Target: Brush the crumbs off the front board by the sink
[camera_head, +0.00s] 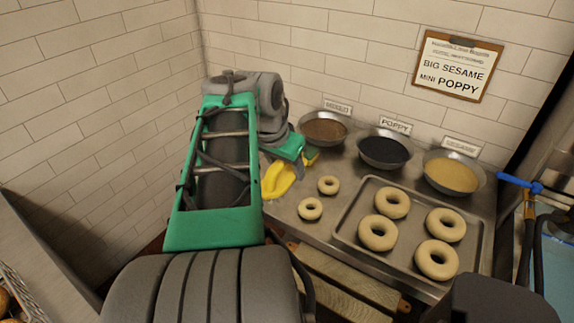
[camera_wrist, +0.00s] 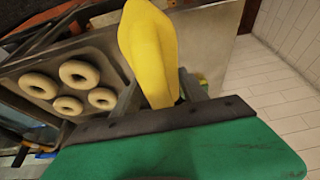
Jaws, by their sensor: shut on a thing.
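My gripper (camera_head: 303,156) is shut on a yellow tool (camera_head: 278,181) with a broad, rounded, scoop-like end. The tool also fills the middle of the wrist view (camera_wrist: 150,50), between the two grey fingers. In the head view it hangs above the left end of the steel counter, left of the small bagels. Pale wooden boards (camera_head: 348,272) lie along the counter's front edge, below the tray and partly hidden by my arm. The gripper is well behind and left of them. I cannot make out crumbs on them. The sink (camera_head: 553,262) shows at the right edge.
A metal tray (camera_head: 345,229) holds several large bagels, with two small bagels (camera_head: 311,208) (camera_head: 329,185) left of it. Bowls of brown (camera_head: 325,128), black (camera_head: 385,152) and yellowish (camera_head: 453,174) toppings stand behind. A blue-handled tap (camera_head: 525,184) stands at right. Tiled walls close the back and left.

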